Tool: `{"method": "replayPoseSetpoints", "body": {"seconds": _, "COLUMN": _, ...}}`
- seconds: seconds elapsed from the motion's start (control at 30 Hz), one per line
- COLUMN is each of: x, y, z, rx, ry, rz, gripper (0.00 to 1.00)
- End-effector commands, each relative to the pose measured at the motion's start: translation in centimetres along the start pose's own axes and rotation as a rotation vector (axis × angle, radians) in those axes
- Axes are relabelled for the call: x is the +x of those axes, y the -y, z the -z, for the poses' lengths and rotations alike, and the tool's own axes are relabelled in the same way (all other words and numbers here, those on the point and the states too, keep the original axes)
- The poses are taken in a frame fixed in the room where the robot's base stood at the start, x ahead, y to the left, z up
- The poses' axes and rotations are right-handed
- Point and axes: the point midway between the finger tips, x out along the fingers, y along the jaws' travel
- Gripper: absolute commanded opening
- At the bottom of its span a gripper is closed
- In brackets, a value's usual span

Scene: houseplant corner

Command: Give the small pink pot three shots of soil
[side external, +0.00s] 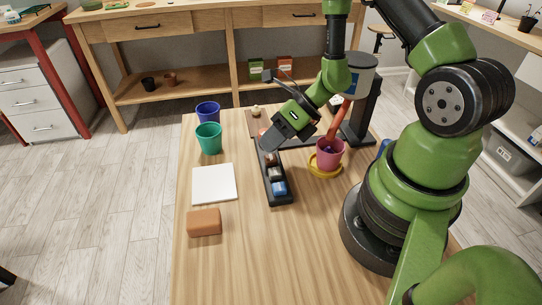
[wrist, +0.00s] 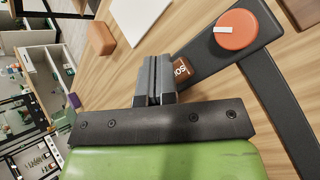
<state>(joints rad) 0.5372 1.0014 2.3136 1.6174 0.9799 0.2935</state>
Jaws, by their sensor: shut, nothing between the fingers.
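The small pink pot (side external: 330,160) stands upright on a yellow saucer (side external: 313,165), under the red spout (side external: 337,122) of a dispenser. Something dark shows inside its rim. A black button panel (side external: 285,200) carries a brown button (side external: 269,158), a white one (side external: 274,173) and a blue one (side external: 279,188). In the wrist view the brown button (wrist: 182,70) has white lettering, partly hidden, starting "SO". My gripper (side external: 269,146) is shut and empty at the brown button; its fingertips also show in the wrist view (wrist: 158,62). I cannot tell if they touch it.
An orange dial (wrist: 237,29) with a white pointer sits beyond the brown button. A blue pot (side external: 208,112), a teal pot (side external: 209,140), a white square (side external: 214,184) and a brown block (side external: 204,222) are on the left. The front of the table is clear.

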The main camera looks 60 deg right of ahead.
Motion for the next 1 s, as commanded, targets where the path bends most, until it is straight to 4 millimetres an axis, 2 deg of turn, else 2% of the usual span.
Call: {"method": "replayPoseSetpoints", "body": {"seconds": 1.0, "x": 0.84, "y": 0.62, "z": 0.60, "rx": 0.000, "ry": 0.000, "rz": 0.000, "gripper": 0.00}}
